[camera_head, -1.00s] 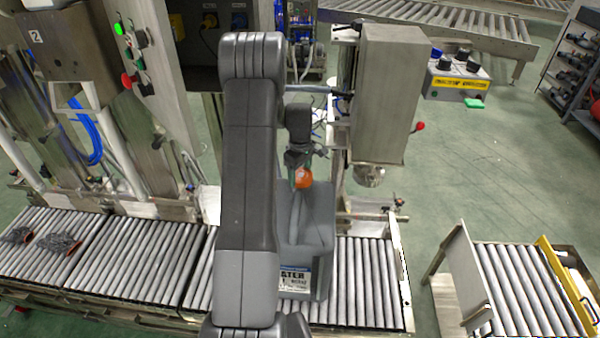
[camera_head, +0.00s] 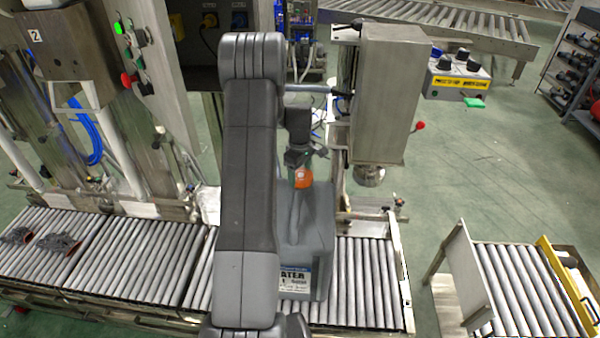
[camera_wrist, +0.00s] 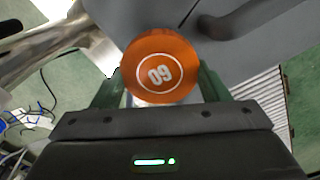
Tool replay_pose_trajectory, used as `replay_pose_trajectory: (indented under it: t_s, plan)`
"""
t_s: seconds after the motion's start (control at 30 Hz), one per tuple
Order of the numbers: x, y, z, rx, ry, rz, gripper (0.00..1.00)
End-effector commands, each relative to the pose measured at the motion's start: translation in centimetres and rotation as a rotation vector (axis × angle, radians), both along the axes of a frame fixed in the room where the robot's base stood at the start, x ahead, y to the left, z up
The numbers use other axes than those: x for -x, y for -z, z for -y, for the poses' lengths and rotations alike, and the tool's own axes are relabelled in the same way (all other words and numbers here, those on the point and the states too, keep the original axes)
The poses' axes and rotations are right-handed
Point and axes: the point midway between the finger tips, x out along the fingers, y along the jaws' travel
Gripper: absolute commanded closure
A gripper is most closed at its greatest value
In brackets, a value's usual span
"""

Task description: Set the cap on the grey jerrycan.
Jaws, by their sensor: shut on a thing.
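The grey jerrycan (camera_head: 318,235) stands upright on the roller conveyor in the head view, partly hidden behind my arm. A label on its front shows part of the word "WATER". The orange cap (camera_head: 303,178) is at the top of the jerrycan, below my gripper (camera_head: 301,168). In the wrist view the cap (camera_wrist: 160,66), marked "60" in white, sits between the two fingers of my gripper (camera_wrist: 158,88), which is shut on it. Grey jerrycan surface (camera_wrist: 240,50) shows behind and right of the cap. The neck is hidden, so I cannot tell whether the cap touches it.
The roller conveyor (camera_head: 130,255) runs across the front, with dark mesh pieces (camera_head: 58,243) at its left. A steel filling head (camera_head: 388,95) stands just behind and right of the jerrycan. A separate roller table (camera_head: 520,285) is at the right. Green floor lies between them.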

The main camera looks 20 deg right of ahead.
Motion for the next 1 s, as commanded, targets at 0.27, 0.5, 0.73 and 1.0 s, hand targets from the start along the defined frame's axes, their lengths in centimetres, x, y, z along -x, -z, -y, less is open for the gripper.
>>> replay_pose_trajectory:
  t_s: [0.27, 0.5, 0.73, 1.0]
  plan:
    - [0.0, 0.6, 0.0, 0.0, 0.0, 0.0, 0.53]
    - [0.0, 1.0, 0.0, 0.0, 0.0, 0.0, 0.53]
    - [0.0, 1.5, 0.0, -0.001, 0.0, -0.001, 0.53]
    - [0.0, 2.0, 0.0, -0.001, 0.0, -0.001, 0.53]
